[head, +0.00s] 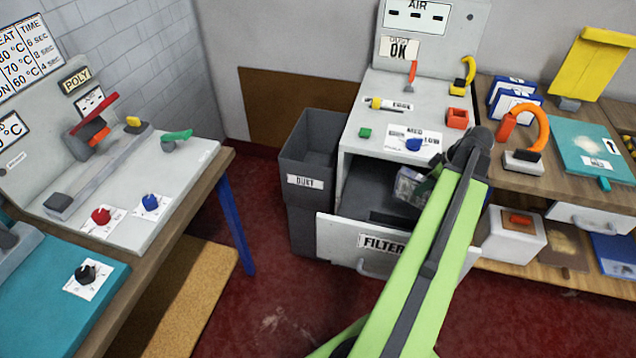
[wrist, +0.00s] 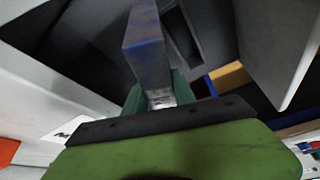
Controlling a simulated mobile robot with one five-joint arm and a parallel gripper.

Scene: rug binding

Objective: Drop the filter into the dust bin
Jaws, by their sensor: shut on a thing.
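The filter (head: 408,186) is a small grey block, seen in the head view at the opening of the white machine. In the wrist view the filter (wrist: 147,45) stands out from between the green fingers. My gripper (head: 428,184) is shut on it; in the wrist view the fingertips (wrist: 157,95) are at its near end. My arm partly hides the gripper in the head view. The dust bin (head: 318,225) is a dark grey, open-topped box with a "DUST" label, left of the machine and of my gripper.
The white machine (head: 372,82) has a dark compartment, with its "FILTER" front panel (head: 336,240) lowered or pulled out below. A workbench (head: 190,165) stands left and a wooden table (head: 560,190) right. Red floor (head: 265,300) is clear in front of the bin.

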